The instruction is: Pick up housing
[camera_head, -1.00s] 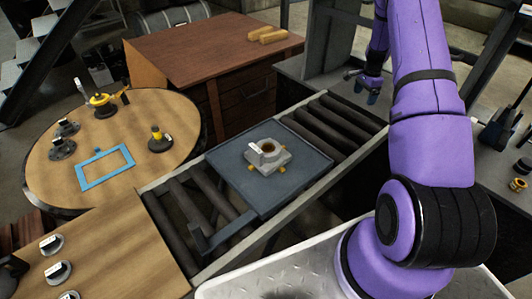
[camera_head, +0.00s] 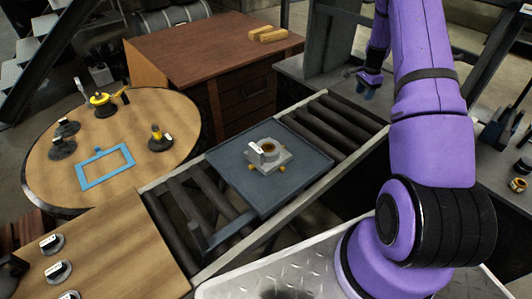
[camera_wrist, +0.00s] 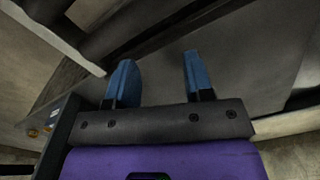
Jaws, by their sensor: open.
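The housing (camera_head: 268,156) is a grey, block-like part with a round bore and small yellow feet. It sits on a dark grey tray (camera_head: 300,185) that rests on the roller conveyor. My gripper (camera_head: 369,84) is up and to the right of the housing, over the grey surface beyond the conveyor, well apart from it. In the wrist view its two blue fingers (camera_wrist: 156,80) are spread with nothing between them.
Bare rollers (camera_head: 335,125) flank the tray. A round wooden table (camera_head: 110,190) with a blue frame (camera_head: 104,168) and several small parts stands left. A brown desk (camera_head: 205,50) with two wooden blocks is behind. A wooden table (camera_head: 110,265) is at lower left.

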